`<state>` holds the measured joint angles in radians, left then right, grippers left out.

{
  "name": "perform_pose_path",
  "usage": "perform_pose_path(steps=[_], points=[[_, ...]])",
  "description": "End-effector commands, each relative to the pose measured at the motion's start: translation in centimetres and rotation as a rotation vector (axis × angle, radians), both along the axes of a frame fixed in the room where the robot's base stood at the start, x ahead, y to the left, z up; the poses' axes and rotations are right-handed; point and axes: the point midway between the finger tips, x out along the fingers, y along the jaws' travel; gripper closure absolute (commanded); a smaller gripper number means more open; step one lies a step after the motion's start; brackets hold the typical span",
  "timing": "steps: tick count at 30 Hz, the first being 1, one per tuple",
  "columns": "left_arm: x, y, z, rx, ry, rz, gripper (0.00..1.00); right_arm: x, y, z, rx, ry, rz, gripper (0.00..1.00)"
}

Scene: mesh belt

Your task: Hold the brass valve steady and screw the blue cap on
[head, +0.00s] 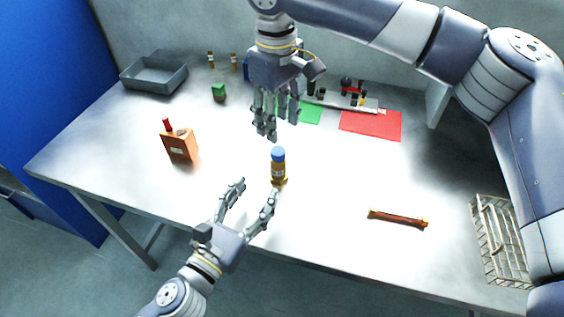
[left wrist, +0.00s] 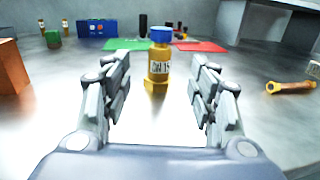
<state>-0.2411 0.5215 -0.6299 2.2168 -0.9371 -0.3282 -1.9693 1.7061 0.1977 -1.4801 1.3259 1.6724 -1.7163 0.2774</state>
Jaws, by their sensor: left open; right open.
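The brass valve (head: 278,176) stands upright near the middle of the table, with a printed label on its body. The blue cap (head: 278,153) sits on its top; how tightly cannot be told. In the left wrist view the valve (left wrist: 158,68) and the cap (left wrist: 161,34) are centred ahead, between the spread fingers. My left gripper (head: 252,197) is open and empty, in front of the valve at its lower left, apart from it. My right gripper (head: 275,128) is open, pointing down above and behind the cap, with nothing seen in it.
An orange box with a red top (head: 180,145) stands at left. A red-brown bar with brass ends (head: 398,219) lies at right, near a wire basket (head: 484,222). A grey bin (head: 136,82), green block (head: 218,92), green mat (head: 311,115) and red mat (head: 372,125) are farther back.

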Motion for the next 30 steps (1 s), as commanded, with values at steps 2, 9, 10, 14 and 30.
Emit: perform_pose_path(steps=[2, 9, 10, 14, 30], points=[[0.0, 0.0, 0.0, 0.000, 0.000, 0.000, 0.46, 0.0, 0.0, 0.0, 0.000, 0.000, 0.000, 0.56], [0.6, -0.3, 0.0, -0.001, 0.000, 0.000, 0.46, 0.0, 0.0, 0.0, 0.000, 0.000, 0.000, 0.56], [0.9, -0.4, 0.0, -0.001, -0.002, 0.000, 0.46, 0.0, 0.0, 0.0, 0.000, 0.000, 0.000, 0.56], [2.4, -1.2, 0.1, -0.001, -0.003, 0.001, 0.46, 0.0, 0.0, 0.0, 0.000, 0.000, -0.001, 0.56], [9.2, -4.9, 0.0, 0.000, 0.000, 0.000, 0.46, 0.0, 0.0, 0.0, 0.000, 0.000, 0.000, 0.56]])
